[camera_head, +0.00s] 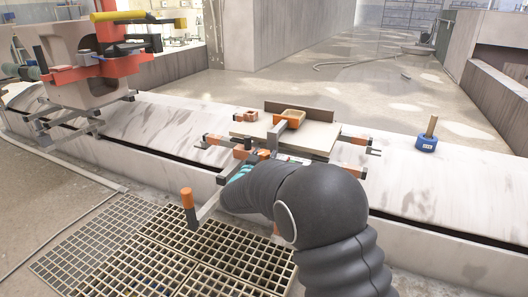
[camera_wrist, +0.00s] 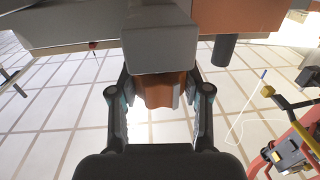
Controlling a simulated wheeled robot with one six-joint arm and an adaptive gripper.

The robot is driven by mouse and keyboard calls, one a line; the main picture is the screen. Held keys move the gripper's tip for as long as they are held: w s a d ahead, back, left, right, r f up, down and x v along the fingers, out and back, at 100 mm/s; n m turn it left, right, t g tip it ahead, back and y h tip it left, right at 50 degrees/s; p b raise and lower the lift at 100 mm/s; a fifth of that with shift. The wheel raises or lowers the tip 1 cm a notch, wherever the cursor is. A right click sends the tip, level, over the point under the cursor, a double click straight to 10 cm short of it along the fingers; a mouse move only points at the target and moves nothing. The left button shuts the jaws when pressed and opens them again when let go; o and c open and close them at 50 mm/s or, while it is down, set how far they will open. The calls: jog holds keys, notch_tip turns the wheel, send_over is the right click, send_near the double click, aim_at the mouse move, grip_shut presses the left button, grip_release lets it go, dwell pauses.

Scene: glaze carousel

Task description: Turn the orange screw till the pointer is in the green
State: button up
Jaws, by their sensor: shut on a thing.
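The orange screw (camera_wrist: 158,92) shows in the wrist view as a ribbed orange knob below a grey block (camera_wrist: 160,38). My gripper (camera_wrist: 157,100) has one finger on each side of the knob and is shut on it. In the head view my dark arm covers most of my gripper and the knob. The fixture (camera_head: 322,140) beyond my arm has a pale plate, grey rails and orange blocks. A small pale strip with coloured marks (camera_head: 292,159) lies at its near edge, partly behind my wrist. I cannot make out the pointer or the green zone.
An orange-topped upright handle (camera_head: 187,198) stands close left of my wrist. A blue base with a wooden peg (camera_head: 427,139) stands on the ledge at the right. A red and grey machine (camera_head: 95,65) stands at the left. Floor grating (camera_head: 170,250) lies in front.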

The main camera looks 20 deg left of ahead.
jog(key=m+h+p, duration=0.2)
jog(key=h+p, duration=0.1)
jog(key=m+h+p, duration=0.1)
jog(key=h, duration=0.1)
jog(key=shift+a+r+g+p, duration=0.1)
jog(key=shift+r+g+p, duration=0.15)
jog(key=shift+g+p, duration=0.05)
jog(key=shift+f+m+g+h+p, duration=0.1)
jog(key=shift+m+g+h+p, duration=0.6)
jog(key=shift+m+h, duration=0.55)
jog(key=shift+f+m+g+h+p, duration=0.1)
jog(key=shift+m+g+h+p, duration=0.65)
jog(key=shift+h, duration=0.9)
jog(key=shift+m+h, duration=0.3)
jog(key=shift+m, duration=0.1)
jog(key=o, duration=1.2)
jog(key=v, duration=0.7)
jog(key=shift+s, duration=0.15)
